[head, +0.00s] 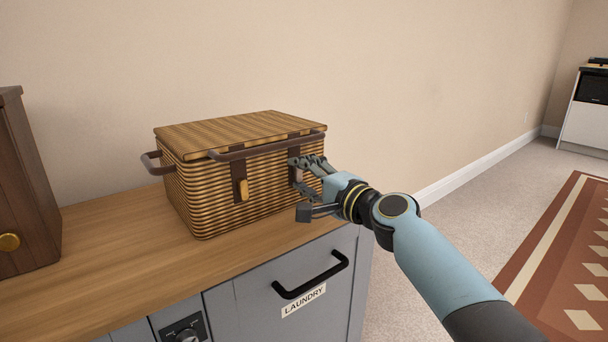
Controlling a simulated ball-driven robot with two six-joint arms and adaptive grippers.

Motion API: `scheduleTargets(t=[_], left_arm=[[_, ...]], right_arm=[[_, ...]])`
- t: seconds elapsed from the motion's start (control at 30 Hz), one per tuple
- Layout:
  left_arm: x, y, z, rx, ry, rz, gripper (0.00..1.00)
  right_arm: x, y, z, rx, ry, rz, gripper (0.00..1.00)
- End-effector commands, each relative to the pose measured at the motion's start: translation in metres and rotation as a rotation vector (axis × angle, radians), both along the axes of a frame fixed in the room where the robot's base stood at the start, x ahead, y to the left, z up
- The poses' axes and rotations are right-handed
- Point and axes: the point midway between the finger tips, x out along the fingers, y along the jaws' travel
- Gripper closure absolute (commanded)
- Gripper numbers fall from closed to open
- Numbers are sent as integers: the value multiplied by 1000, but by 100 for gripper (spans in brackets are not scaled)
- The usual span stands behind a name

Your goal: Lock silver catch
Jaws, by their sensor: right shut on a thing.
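A wicker picnic basket (225,185) with a closed woven lid stands on the wooden counter. Two dark brown straps hang down its front. The left strap (239,179) ends in a gold-coloured catch (243,190). My right gripper (298,187) is at the right strap (295,172), at the basket's front right. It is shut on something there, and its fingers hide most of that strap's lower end. I cannot make out a silver catch; it may be behind the fingers. My left gripper is not in view.
The counter (110,250) has a dark wooden cabinet (25,185) at its left end. Below is a grey drawer front with a black handle (310,276) and a "LAUNDRY" label (303,301). A beige wall is close behind the basket. Open carpet and a red rug (560,240) lie at right.

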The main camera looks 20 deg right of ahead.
Motion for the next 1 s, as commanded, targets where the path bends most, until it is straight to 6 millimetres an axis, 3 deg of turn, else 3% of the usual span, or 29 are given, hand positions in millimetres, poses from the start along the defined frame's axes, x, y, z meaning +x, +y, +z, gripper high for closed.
scheduleTargets(t=[0.33, 0.37, 0.53, 0.83, 1.0], left_arm=[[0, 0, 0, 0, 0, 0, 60], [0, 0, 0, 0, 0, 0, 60], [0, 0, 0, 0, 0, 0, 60], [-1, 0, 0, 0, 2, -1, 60], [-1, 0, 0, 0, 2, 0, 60]], right_arm=[[0, -1, -1, 4, 1, -2, 94], [0, -1, -1, 2, 2, -2, 60], [0, 0, -1, 3, 1, -1, 38], [-3, -1, -1, 2, 2, -1, 38], [-25, -9, -2, -1, 3, -1, 38]])
